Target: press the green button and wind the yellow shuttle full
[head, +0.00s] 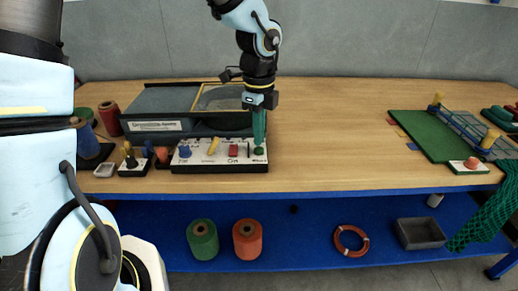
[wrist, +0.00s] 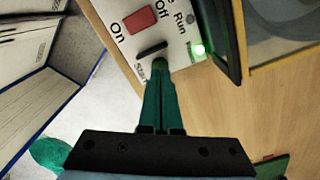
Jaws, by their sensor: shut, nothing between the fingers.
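My gripper (head: 259,141) is shut and empty, with green fingers pointing down at the right end of the white control panel (head: 200,158). The green button (head: 259,151) is right under the fingertips. In the wrist view my gripper (wrist: 160,75) hides most of the button beside the "Start" label; I cannot tell whether they touch. A green lamp (wrist: 198,49) glows near "Run". A red switch (wrist: 140,19) lies between "On" and "Off". A slim yellow piece (head: 213,145) stands tilted on the panel. Another yellow piece (head: 131,161) is on a small black base; which is the shuttle is unclear.
A black-framed machine (head: 160,127) stands behind the panel. Thread spools (head: 109,118) stand at the left. The table's middle right is clear. A green board (head: 425,135) with posts and netting is at the far right. Spools (head: 203,240) stand on the blue lower shelf.

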